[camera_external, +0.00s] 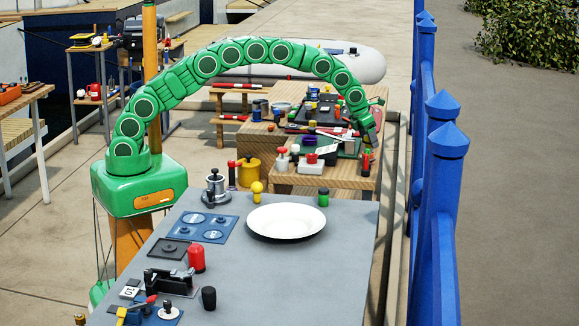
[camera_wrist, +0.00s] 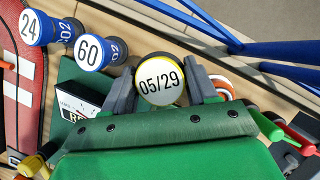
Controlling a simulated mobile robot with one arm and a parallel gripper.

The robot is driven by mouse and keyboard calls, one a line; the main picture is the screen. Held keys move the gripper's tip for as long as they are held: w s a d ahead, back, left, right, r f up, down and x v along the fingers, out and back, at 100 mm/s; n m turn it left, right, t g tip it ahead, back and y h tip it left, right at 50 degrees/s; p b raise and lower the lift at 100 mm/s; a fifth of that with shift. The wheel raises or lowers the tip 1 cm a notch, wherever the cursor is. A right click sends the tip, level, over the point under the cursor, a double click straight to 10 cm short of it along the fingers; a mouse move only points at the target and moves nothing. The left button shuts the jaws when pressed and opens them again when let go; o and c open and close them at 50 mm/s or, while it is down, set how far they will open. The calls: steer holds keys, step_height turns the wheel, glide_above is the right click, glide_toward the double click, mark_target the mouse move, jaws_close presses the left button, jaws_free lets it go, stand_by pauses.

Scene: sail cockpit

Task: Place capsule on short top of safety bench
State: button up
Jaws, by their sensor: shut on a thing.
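My gripper (camera_wrist: 162,88) is shut on a capsule (camera_wrist: 160,76), a round piece with a white face marked 05/29 and a yellow rim, between dark grey fingers. In the external view my gripper (camera_external: 370,140) hangs low at the right end of my arched green arm, over the right side of the wooden bench (camera_external: 352,184); the held capsule is too small to make out there. This crowded bench looks like the safety bench. I cannot tell which top is the short one, nor whether the capsule touches anything.
Two blue CO2 cylinders marked 24 (camera_wrist: 36,27) and 60 (camera_wrist: 90,51) stand left of my gripper. A white-and-orange ring (camera_wrist: 222,86) is close on its right. The blue fence (camera_external: 437,190) runs along the right. A grey table (camera_external: 270,275) with a white plate (camera_external: 286,221) is nearer.

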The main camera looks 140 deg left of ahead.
mark_target(369, 147)
steer(key=shift+f, duration=1.5)
steer(key=shift+f, duration=0.2)
steer(key=o, duration=0.9)
steer(key=shift+c, duration=0.2)
steer(key=shift+r, duration=0.1)
steer(key=v, duration=1.2)
steer(key=shift+r, duration=0.1)
